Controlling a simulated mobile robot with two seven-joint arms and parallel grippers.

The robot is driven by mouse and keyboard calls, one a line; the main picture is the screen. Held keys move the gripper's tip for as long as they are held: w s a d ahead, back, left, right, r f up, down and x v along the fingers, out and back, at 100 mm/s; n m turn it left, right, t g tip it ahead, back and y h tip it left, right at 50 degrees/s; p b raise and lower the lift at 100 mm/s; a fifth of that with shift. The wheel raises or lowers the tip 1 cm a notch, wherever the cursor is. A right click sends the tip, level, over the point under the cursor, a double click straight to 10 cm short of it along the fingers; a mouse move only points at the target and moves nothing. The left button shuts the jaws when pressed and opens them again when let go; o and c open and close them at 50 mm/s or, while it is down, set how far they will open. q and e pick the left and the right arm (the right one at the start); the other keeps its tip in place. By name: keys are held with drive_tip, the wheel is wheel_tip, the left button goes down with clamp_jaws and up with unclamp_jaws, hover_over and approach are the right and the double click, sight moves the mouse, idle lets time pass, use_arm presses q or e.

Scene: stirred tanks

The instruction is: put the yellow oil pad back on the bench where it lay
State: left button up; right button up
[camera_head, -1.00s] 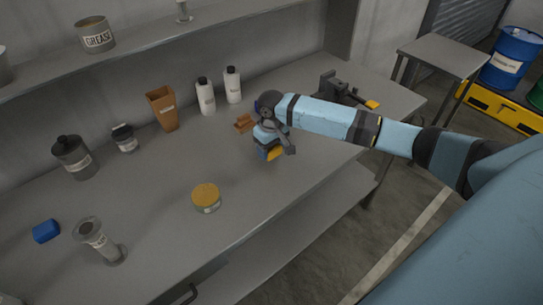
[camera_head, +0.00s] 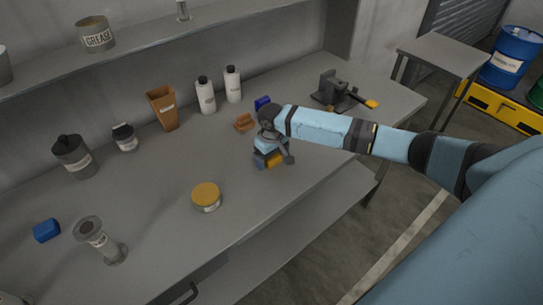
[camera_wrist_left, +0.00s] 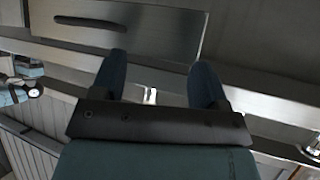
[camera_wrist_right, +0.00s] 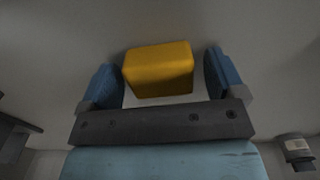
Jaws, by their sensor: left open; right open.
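The yellow oil pad (camera_head: 276,161) is a small block at my right gripper, over the middle of the bench (camera_head: 310,180). In the right wrist view the pad (camera_wrist_right: 158,70) sits between the two blue fingers, with a gap on each side. My right gripper (camera_wrist_right: 161,80) is open around it. The pad appears to rest on the bench top, though the gripper hides part of it in the head view. My left gripper (camera_wrist_left: 160,75) is open and empty in the left wrist view, in front of a drawer front.
A brown block (camera_head: 244,123) and a blue block (camera_head: 262,103) lie behind my right gripper. A yellow-lidded tin (camera_head: 206,197) stands to its left. White bottles (camera_head: 206,95), an orange-brown container (camera_head: 163,108) and a vise (camera_head: 336,91) stand farther back. Bench between tin and gripper is clear.

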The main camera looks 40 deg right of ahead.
wheel_tip(320, 180, up, 12)
drive_tip(key=shift+r, duration=0.15)
idle(0.4)
idle(0.3)
